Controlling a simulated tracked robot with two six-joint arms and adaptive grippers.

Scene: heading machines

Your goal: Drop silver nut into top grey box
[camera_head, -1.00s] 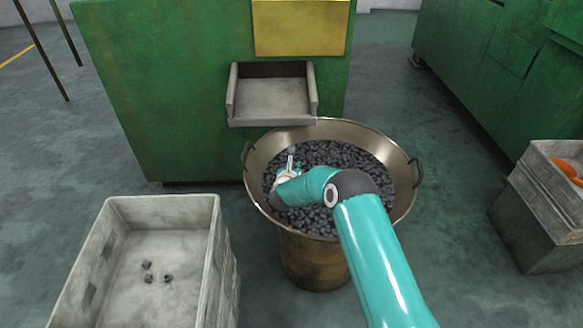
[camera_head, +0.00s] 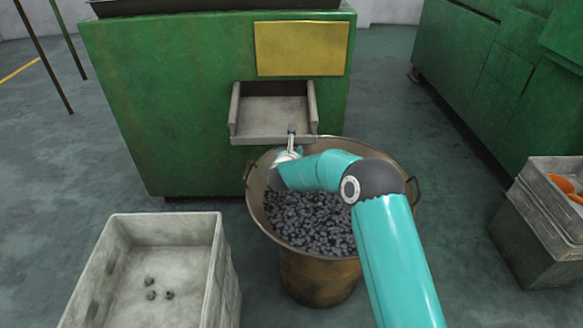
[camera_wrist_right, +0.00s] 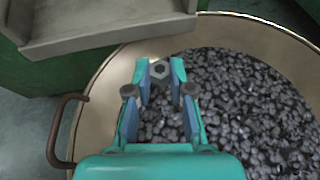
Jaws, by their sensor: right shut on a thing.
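My right gripper (camera_head: 291,136) is shut on a silver nut (camera_head: 291,129) and holds it up above the bowl's far rim, just in front of the chute. Another grey box (camera_head: 543,200) sits on top of a darker bin at the right and holds orange parts. My left gripper is not in view.
A wide metal bowl (camera_head: 257,190) full of dark nuts stands on a rusty drum (camera_head: 318,278). Its handle (camera_wrist_right: 58,130) shows in the wrist view. Behind it is a green machine (camera_head: 170,110) with a grey chute (camera_head: 272,131). Floor is clear right of the bowl.

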